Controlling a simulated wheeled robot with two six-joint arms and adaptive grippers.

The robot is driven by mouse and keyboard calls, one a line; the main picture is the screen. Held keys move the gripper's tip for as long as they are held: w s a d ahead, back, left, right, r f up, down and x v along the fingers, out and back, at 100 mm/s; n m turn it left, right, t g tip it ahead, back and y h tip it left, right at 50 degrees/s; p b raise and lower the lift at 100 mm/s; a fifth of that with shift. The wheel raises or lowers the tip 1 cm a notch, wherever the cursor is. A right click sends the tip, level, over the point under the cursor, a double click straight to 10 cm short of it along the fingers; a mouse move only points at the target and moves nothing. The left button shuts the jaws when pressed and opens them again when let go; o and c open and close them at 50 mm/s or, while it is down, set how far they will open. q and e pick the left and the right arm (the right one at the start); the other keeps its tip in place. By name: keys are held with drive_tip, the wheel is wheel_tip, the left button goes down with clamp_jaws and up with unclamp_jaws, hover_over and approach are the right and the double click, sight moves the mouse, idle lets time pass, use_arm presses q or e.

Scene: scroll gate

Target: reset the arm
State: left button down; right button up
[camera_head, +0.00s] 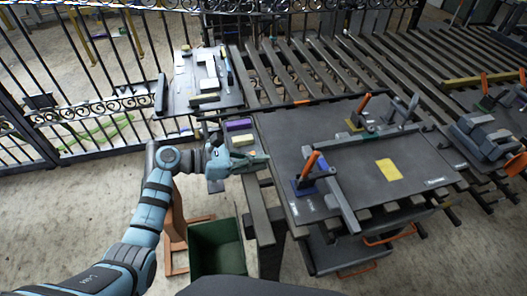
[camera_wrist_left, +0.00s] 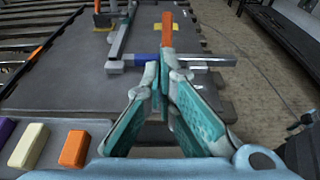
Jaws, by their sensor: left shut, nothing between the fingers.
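My left arm comes in from the lower left in the head view. Its gripper (camera_head: 262,161) is over the left edge of the dark work table (camera_head: 262,126), with its fingers together and nothing held. In the left wrist view the teal fingers (camera_wrist_left: 164,72) meet at their tips. An orange handle (camera_wrist_left: 167,33) with a blue base shows just beyond them. It also stands on the table in the head view (camera_head: 309,163), to the right of the gripper and apart from it. My right gripper is not in view.
Purple (camera_head: 239,125) and cream (camera_head: 242,140) blocks lie on a small shelf beside the gripper. A green bin (camera_head: 217,248) stands on the floor below. Metal bars and clamps lie across the table around a yellow patch (camera_head: 389,170). A black fence (camera_head: 75,85) stands behind.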

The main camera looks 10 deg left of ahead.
use_arm(q)
drive_tip(key=s+f+m+y, duration=0.1)
drive_tip(key=s+f+m, duration=0.1)
drive_tip(key=s+f+m+g+y, duration=0.1)
drive_tip(key=s+f, duration=0.1)
drive_tip(key=f, duration=0.1)
drive_tip(key=s+f+m, duration=0.2)
drive_tip(key=shift+s+a+f+m+g+y, duration=0.2)
drive_tip(key=shift+f+m+g+y, duration=0.1)
drive_tip(key=shift+f+y, duration=0.1)
drive_tip(key=s+a+f+m+y, duration=0.35)
drive_tip(key=s+f+m, duration=0.3)
drive_tip(key=s, duration=0.25)
drive_tip(key=s+a+m+g+y, duration=0.1)
drive_tip(key=s+a+m+y, duration=0.8)
drive_tip(key=s+a+m, duration=0.4)
drive_tip(key=s+f+n+g, duration=0.1)
drive_tip(key=s+f, duration=0.1)
drive_tip(key=f, duration=0.8)
drive_tip(key=s+f+n, duration=0.1)
drive_tip(key=s+f, duration=0.1)
drive_tip(key=f, duration=0.9)
drive_tip(key=s+f+g, duration=0.1)
drive_tip(key=s+f, duration=0.9)
drive_tip(key=s, duration=0.3)
drive_tip(key=shift+a+f+h+b, duration=0.15)
drive_tip(key=shift+f+h+b, duration=0.05)
drive_tip(key=shift+h+b, duration=0.15)
